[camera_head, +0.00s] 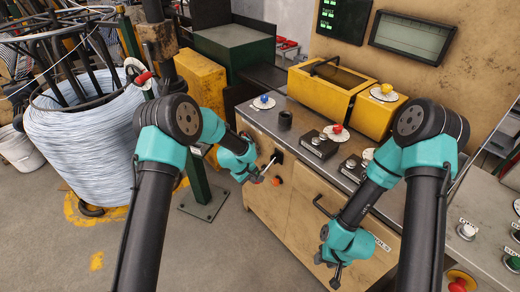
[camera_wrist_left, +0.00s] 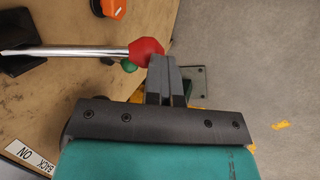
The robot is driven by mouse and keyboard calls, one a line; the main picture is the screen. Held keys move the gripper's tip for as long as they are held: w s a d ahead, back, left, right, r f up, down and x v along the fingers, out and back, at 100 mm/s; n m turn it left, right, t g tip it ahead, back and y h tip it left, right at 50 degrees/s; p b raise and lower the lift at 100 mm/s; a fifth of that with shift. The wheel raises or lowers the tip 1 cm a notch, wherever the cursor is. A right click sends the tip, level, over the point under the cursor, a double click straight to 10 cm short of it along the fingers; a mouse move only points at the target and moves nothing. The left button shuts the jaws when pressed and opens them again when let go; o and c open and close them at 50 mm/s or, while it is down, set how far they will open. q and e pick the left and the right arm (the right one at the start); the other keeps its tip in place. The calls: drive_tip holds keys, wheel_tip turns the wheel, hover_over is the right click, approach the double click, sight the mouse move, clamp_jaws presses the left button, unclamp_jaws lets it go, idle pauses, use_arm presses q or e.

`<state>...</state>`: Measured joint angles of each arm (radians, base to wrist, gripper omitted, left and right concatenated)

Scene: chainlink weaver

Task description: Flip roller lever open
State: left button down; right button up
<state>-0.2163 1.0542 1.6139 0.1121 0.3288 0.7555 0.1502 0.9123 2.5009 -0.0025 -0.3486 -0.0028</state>
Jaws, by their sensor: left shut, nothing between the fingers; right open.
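A silver lever with a red knob (camera_wrist_left: 146,50) sticks out from a black mount on the tan cabinet front in the left wrist view. In the head view its rod (camera_head: 269,165) shows beside my left gripper. My left gripper (camera_head: 261,179) is shut and empty; in the left wrist view its fingertips (camera_wrist_left: 161,62) are right beside the red knob, and I cannot tell whether they touch it. My right gripper (camera_head: 337,274) is open, low in front of the cabinet and away from the lever.
An orange knob (camera_head: 277,180) sits on the cabinet front near the lever, and a black handle (camera_head: 322,206) is to the right. The worktop carries dials, a black cup (camera_head: 285,118) and yellow housings (camera_head: 330,85). A wire coil (camera_head: 85,140) stands left. Floor in front is clear.

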use_arm(q)
drive_tip(key=shift+f, duration=0.4)
drive_tip(key=shift+a+r, duration=0.1)
drive_tip(key=shift+a, duration=0.05)
drive_tip(key=s+a+r, duration=0.4)
drive_tip(key=a+r, duration=0.4)
drive_tip(key=r, duration=0.2)
drive_tip(key=shift+s+a+r, duration=0.2)
drive_tip(key=shift+r, duration=0.15)
drive_tip(key=s+a+f+m, duration=0.2)
drive_tip(key=s+f, duration=0.3)
drive_tip(key=s, duration=0.4)
drive_tip(key=s+a+f+m, duration=0.2)
drive_tip(key=s+a+f, duration=0.3)
drive_tip(key=s, duration=0.4)
drive_tip(key=s+a+f+m+y, duration=0.1)
drive_tip(key=s+a+f, duration=0.2)
drive_tip(key=s+f, duration=0.3)
drive_tip(key=s, duration=0.3)
drive_tip(key=shift+s+a+f+m+g, duration=0.15)
drive_tip(key=shift+a+f+m+g, duration=0.05)
drive_tip(key=shift+f+m+g, duration=0.2)
